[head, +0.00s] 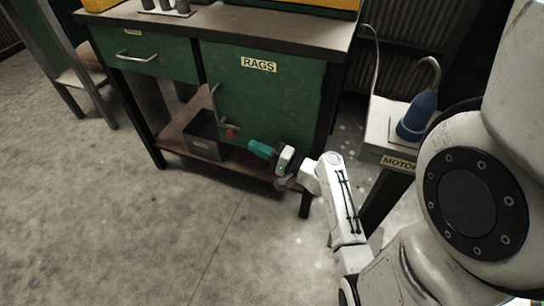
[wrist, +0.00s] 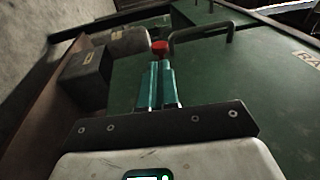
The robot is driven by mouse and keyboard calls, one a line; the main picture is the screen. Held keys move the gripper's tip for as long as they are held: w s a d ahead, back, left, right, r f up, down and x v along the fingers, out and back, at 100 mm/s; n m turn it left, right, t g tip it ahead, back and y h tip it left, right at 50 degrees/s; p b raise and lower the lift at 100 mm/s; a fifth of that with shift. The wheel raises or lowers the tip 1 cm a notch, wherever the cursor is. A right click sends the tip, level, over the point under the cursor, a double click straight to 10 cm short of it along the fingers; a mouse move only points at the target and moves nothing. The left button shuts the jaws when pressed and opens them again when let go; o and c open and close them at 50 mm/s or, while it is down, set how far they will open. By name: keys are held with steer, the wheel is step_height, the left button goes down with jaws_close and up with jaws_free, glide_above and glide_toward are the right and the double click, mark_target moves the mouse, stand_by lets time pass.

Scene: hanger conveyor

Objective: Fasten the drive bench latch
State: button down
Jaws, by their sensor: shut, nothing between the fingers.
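A green bench (head: 265,100) has a door labelled RAGS. The door has a dark bar handle (head: 215,100) near its left edge, also seen in the wrist view (wrist: 200,34). Below the handle is a small latch with a red knob (head: 230,134). The red knob also shows in the wrist view (wrist: 160,46), just beyond my fingertips. My gripper (head: 252,146) has teal fingers, shut and empty, to the right of the knob in the head view. In the wrist view its fingertips (wrist: 160,66) point at the knob; I cannot tell whether they touch it.
A dark bin (head: 207,140) sits on the bench's lower shelf (head: 172,140), left of the door. A drawer with a handle (head: 136,56) is at upper left. A stand labelled MOTOR (head: 396,162) with a blue device (head: 418,116) is at right. The floor in front is clear.

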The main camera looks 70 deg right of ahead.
mark_target(231, 137)
steer(key=shift+b+x, duration=0.45)
steer(key=shift+x, duration=2.1)
steer(key=shift+w, duration=0.1)
steer(key=x, duration=0.2)
steer(key=b+x, duration=0.1)
steer(key=shift+w+a+f, duration=0.15)
steer(key=shift+w+a, duration=0.05)
steer(key=shift+w, duration=0.05)
